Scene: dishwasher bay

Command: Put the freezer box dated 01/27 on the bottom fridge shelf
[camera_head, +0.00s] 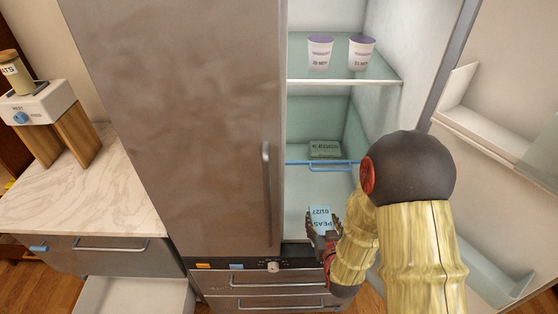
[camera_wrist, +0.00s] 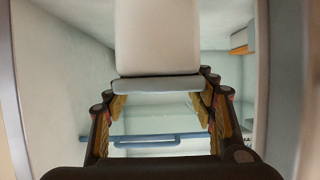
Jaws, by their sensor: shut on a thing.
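The freezer box (camera_head: 320,219) is light blue and marked "01/27" and "PEAS". My gripper (camera_head: 321,236) is shut on it, low at the front of the open fridge. In the wrist view the box (camera_wrist: 157,40) shows as a pale block between the fingers of my gripper (camera_wrist: 157,88). The bottom fridge shelf (camera_head: 298,205) lies around and behind the box in the head view. I cannot tell whether the box touches it. My arm hides the right part of that shelf.
A blue rail (camera_head: 300,162) crosses the fridge below an egg carton (camera_head: 325,149). Two cups (camera_head: 320,52) (camera_head: 362,52) stand on the upper shelf (camera_head: 345,82). The open fridge door (camera_head: 490,130) is at the right, the closed steel door (camera_head: 190,120) at the left. An open drawer (camera_head: 130,295) is lower left.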

